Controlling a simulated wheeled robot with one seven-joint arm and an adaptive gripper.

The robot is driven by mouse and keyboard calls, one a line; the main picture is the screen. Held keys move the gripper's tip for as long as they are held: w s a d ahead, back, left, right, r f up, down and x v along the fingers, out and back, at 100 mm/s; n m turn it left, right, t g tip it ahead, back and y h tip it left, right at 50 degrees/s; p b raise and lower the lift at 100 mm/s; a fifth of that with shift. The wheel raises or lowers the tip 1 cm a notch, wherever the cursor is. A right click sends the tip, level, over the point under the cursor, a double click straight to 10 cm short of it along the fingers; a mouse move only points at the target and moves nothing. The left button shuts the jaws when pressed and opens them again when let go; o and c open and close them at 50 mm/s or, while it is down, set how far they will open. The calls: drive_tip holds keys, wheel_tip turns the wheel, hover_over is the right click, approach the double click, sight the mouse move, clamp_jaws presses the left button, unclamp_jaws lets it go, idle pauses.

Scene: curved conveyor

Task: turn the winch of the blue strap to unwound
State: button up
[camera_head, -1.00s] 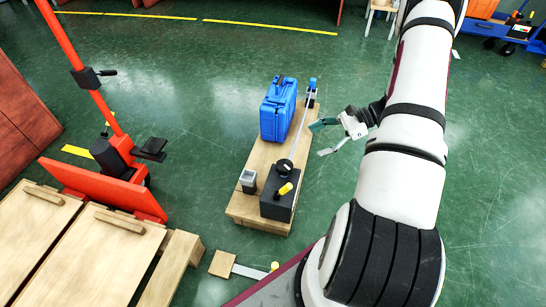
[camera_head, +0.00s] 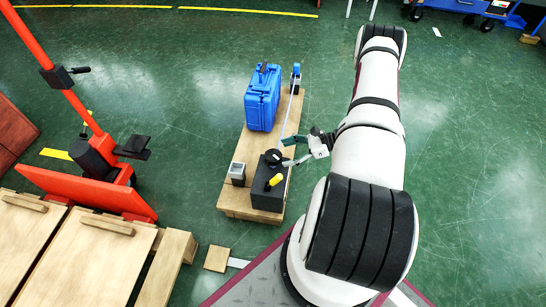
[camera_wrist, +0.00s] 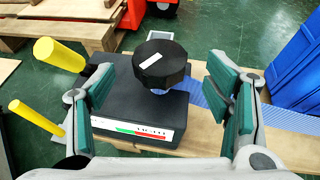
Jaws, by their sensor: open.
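The winch is a black box (camera_head: 267,197) at the near end of a low wooden platform. It has a round black knob (camera_wrist: 160,63) on top with a white mark. A yellow-handled lever (camera_wrist: 57,54) stands at its left in the wrist view. The blue strap (camera_wrist: 209,97) runs from the winch along the platform beside the blue case (camera_head: 262,98). My gripper (camera_head: 287,152) is open and empty, beside the knob. In the wrist view its green-padded fingers (camera_wrist: 165,92) stand on either side of the knob, apart from it. A red-green label shows on the box front.
The wooden platform (camera_head: 229,198) holds a small grey open container (camera_head: 237,173) left of the winch. A red post with a crank (camera_head: 70,75) and wooden pallets (camera_head: 40,240) stand at left. The green floor right of the platform is clear.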

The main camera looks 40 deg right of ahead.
sight(275, 155)
drive_tip(key=b+x, duration=0.1)
drive_tip(key=x, duration=0.4)
drive_tip(key=shift+w+a+f, duration=0.2)
drive_tip(key=shift+w+a, duration=0.05)
drive_tip(key=c, duration=1.2)
